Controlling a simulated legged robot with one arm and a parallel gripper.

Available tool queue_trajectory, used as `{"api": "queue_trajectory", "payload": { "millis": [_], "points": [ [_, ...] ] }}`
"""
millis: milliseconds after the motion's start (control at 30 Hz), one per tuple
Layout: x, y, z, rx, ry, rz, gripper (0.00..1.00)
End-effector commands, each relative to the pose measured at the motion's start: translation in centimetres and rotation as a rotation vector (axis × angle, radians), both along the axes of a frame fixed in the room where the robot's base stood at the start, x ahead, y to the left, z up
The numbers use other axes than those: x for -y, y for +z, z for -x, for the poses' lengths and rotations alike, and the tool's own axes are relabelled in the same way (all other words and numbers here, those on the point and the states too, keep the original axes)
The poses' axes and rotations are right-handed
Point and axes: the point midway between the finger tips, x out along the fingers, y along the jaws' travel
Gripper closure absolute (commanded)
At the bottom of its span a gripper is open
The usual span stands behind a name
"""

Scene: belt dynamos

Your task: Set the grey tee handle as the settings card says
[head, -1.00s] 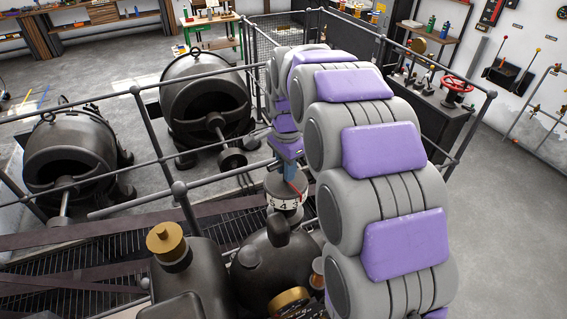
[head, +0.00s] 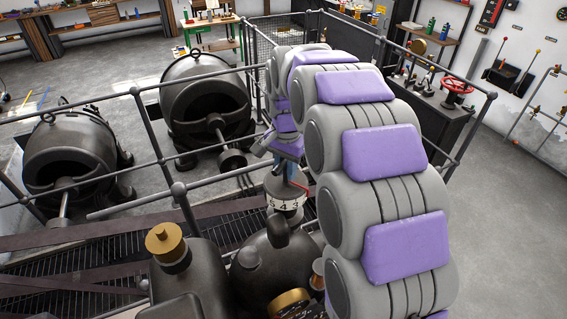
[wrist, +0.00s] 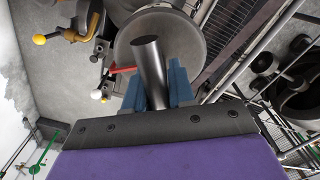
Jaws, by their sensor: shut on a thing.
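The grey tee handle (wrist: 149,58) shows in the wrist view as a smooth metal bar. My gripper (wrist: 157,84) is shut on it, with one blue finger on each side. In the head view my gripper (head: 290,170) is at the top of a round drum (head: 286,203) with a white numbered band. A red pointer (wrist: 123,70) reaches in beside the handle in the wrist view. The drum's full scale and most of the handle are hidden in the head view. A dark plate with small yellow marks (head: 303,312) is at the bottom edge; I cannot read it.
Metal railings (head: 160,150) surround the drum. A brass-topped machine (head: 165,238) stands front left, and two dark dynamos (head: 205,105) are beyond the railing. A bench with a red handwheel (head: 457,85) is at right. Open floor lies far right.

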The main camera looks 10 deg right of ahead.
Motion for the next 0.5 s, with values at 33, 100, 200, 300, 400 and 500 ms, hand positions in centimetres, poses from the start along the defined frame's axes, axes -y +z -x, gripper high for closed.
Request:
{"api": "queue_trajectory", "payload": {
  "millis": [33,100,200,300,400,500],
  "points": [
    [-0.01,0.17,-0.13,0.006,0.000,-0.001,1.00],
    [-0.01,0.18,-0.13,0.006,-0.001,-0.001,1.00],
    [-0.01,0.18,-0.14,0.006,-0.001,-0.001,0.74],
    [-0.01,0.15,-0.11,0.006,-0.001,0.000,0.65],
    [0.00,0.12,-0.04,0.004,-0.002,0.000,0.56],
    [0.00,0.10,0.01,0.004,-0.002,-0.001,0.56]
  ]
}}
